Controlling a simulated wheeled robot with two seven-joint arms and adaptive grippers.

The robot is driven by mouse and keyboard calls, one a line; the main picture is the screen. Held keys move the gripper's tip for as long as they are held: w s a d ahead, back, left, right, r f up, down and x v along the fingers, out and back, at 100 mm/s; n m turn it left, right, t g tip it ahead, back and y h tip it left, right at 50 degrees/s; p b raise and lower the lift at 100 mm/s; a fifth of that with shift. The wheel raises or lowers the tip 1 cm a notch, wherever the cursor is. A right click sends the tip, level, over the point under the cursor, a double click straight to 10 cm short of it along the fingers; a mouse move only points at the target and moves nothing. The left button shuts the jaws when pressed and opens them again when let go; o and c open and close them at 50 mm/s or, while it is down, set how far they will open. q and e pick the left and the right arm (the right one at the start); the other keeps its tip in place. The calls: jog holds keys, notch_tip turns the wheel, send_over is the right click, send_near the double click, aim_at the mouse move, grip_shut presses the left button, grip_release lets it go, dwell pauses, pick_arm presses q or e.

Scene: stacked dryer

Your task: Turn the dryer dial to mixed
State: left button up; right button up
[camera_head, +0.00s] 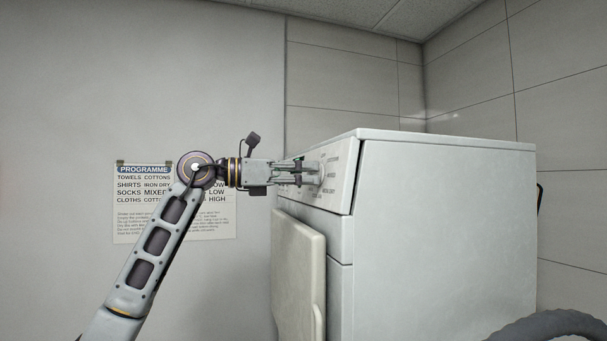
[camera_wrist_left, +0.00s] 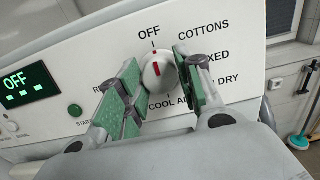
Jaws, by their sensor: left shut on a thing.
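The dryer dial (camera_wrist_left: 161,82) is a round white knob with a red mark, on the dryer's white front panel. Its red mark points up, toward OFF. COTTONS is up and right of it. The MIXED label (camera_wrist_left: 214,56) is at its right, partly hidden by a finger. My left gripper (camera_wrist_left: 156,68) is shut on the dial, with one green-padded finger on each side. In the head view my left gripper (camera_head: 301,172) reaches the panel of the dryer (camera_head: 440,240) from the left. My right gripper is not in view.
A lit display (camera_wrist_left: 28,87) left of the dial reads OFF. A door (camera_head: 298,275) with a handle stands below the panel. A programme sign (camera_head: 145,215) hangs on the wall behind my left arm; its text is partly hidden. A dark curved object (camera_head: 555,325) shows at the bottom right.

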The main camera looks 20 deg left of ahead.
pick_arm(q)
jog(key=shift+m, duration=0.7)
jog(key=m+g, duration=0.1)
jog(key=m, duration=0.3)
jog(key=shift+r+p, duration=0.1)
jog(key=shift+p, duration=0.3)
jog(key=m+g, duration=0.1)
jog(key=m, duration=0.4)
jog(key=shift+h+p, duration=0.3)
jog(key=shift+p, duration=0.1)
jog(key=m+g+p, duration=0.1)
jog(key=m, duration=0.4)
jog(key=shift+m+y+p, duration=0.3)
jog(key=shift+m+y, duration=0.2)
jog(key=shift+m, duration=1.5)
jog(key=o, duration=1)
